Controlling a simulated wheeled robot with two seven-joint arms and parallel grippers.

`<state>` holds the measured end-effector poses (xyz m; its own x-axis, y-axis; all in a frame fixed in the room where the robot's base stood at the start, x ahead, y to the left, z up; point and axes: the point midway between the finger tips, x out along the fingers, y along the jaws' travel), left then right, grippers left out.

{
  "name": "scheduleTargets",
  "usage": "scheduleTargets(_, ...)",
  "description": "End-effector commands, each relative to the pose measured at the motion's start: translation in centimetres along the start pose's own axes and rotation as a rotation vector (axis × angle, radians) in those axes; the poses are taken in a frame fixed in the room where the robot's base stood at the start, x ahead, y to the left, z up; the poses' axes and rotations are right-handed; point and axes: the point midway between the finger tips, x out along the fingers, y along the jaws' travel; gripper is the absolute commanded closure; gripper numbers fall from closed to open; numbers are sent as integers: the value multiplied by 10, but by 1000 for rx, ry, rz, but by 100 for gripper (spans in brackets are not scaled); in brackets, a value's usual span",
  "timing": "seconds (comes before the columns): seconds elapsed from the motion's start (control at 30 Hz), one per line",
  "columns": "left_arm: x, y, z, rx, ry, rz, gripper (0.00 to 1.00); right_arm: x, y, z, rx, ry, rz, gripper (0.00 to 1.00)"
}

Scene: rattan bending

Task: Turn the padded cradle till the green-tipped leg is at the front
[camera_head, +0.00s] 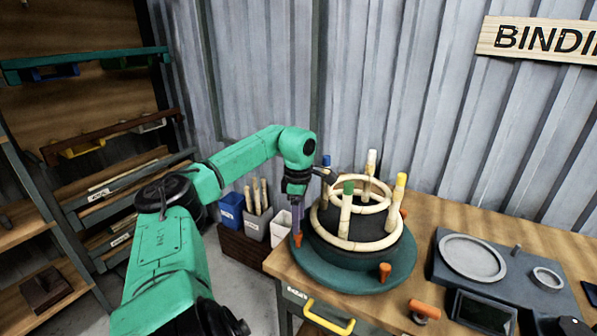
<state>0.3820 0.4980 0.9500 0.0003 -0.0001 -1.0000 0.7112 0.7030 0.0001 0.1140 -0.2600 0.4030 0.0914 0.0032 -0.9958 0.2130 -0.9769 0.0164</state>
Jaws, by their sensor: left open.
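The padded cradle is a dark round cushion on a teal round base (335,278) at the table's left end. A pale rattan frame (345,240) with two rings stands on it, legs up. The green-tipped leg (348,195) is on the near side, slightly left of centre. The yellow-tipped leg (399,190) is at right, the white-tipped leg (372,160) at the back, and the blue-tipped leg (326,162) at back left. My left gripper (298,222) is open, pointing down just above the base's left orange peg (297,240); contact is unclear. My right gripper is out of view.
Other orange pegs (384,271) stand on the base's front and right. A dark grey tray (470,262) with rings, a small screen (484,312) and an orange-handled tool (425,309) lie at right. Bins (256,222) stand left of the table. A corrugated wall is behind.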

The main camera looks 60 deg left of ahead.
Motion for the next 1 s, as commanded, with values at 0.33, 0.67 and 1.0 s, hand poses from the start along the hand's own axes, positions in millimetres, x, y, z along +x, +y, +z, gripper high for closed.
scheduleTargets(0.33, -96, 0, 1, 0, -4, 2, 37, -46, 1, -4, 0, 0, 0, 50)
scheduleTargets(0.67, -101, 0, 0, 0, 0, 0, 37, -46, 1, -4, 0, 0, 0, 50)
scheduleTargets(1.0, -101, 0, 0, 0, 0, 1, 37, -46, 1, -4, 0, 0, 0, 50)
